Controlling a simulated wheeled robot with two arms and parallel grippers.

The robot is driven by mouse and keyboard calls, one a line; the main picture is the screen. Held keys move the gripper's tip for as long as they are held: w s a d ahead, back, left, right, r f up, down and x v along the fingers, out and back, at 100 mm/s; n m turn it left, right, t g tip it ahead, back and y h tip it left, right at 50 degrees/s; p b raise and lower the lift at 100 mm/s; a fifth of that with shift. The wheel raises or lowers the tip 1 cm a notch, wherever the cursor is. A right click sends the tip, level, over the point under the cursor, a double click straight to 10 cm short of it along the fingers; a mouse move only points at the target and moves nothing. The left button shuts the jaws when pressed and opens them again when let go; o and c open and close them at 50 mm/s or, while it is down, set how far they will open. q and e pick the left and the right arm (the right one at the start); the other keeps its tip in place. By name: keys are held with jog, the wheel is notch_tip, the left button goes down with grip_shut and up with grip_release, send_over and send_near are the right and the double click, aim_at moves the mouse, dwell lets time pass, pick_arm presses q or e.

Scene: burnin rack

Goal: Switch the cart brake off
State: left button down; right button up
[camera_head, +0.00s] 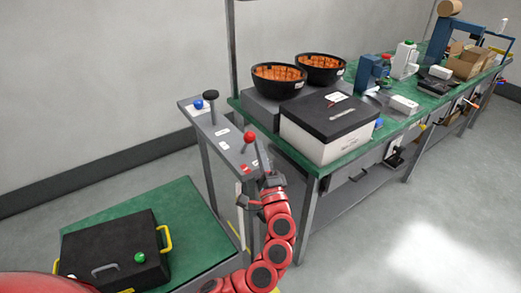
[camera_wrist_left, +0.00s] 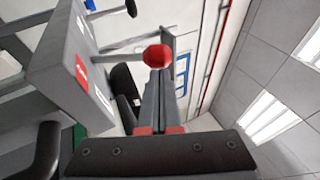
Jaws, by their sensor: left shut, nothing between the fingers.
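A grey control stand (camera_head: 225,135) carries a red ball-topped lever (camera_head: 249,137), a blue knob (camera_head: 198,104) and a black knob (camera_head: 211,95). White labels and a red one lie on its top; their text is too small to read. My left gripper (camera_head: 262,168) is shut and empty at the near end of the stand, just in front of the red ball. In the left wrist view the red ball (camera_wrist_left: 157,56) shows just past the closed fingertips (camera_wrist_left: 160,74). I cannot tell whether they touch. My right gripper is not in view.
A green-topped cart (camera_head: 195,195) at the lower left carries a black case (camera_head: 115,250) with yellow handles. A long green bench (camera_head: 360,142) to the right holds black bowls, a black-lidded white box (camera_head: 327,125) and several tools. Open floor lies at the right.

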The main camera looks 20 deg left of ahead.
aim_at(253, 135)
pick_arm(q)
jog(key=shift+w+a+r+g+p, duration=0.25)
jog(key=shift+r+g+p, duration=0.25)
jog(key=shift+p, duration=0.6)
jog(key=r+g+p, duration=0.1)
jog(key=p, duration=0.1)
jog(key=w+a+r+n+g+h+p, duration=0.1)
jog(key=p, duration=0.2)
jog(key=a+r+p, duration=0.1)
jog(key=p, duration=0.2)
jog(key=shift+w+r+n+g+h, duration=0.2)
jog(key=shift+r+n+g+h, duration=0.1)
jog(key=shift+n+g, duration=0.1)
jog(key=w+a+g+h+p, duration=0.1)
jog(key=p, duration=0.3)
jog(key=w+a+n+g+h+p, duration=0.1)
jog(key=a+g+p, duration=0.1)
jog(key=p, duration=0.2)
jog(key=shift+w+r, duration=0.2)
jog(key=shift+r, duration=0.15)
jog(key=shift+w+a+f+g+h+p, duration=0.1)
jog(key=shift+w+a+g+h+p, duration=0.35)
jog(key=shift+g+h, duration=0.2)
jog(key=shift+w+a+f, duration=0.3)
jog(key=shift+w+a, duration=0.05)
jog(key=shift+a, duration=0.25)
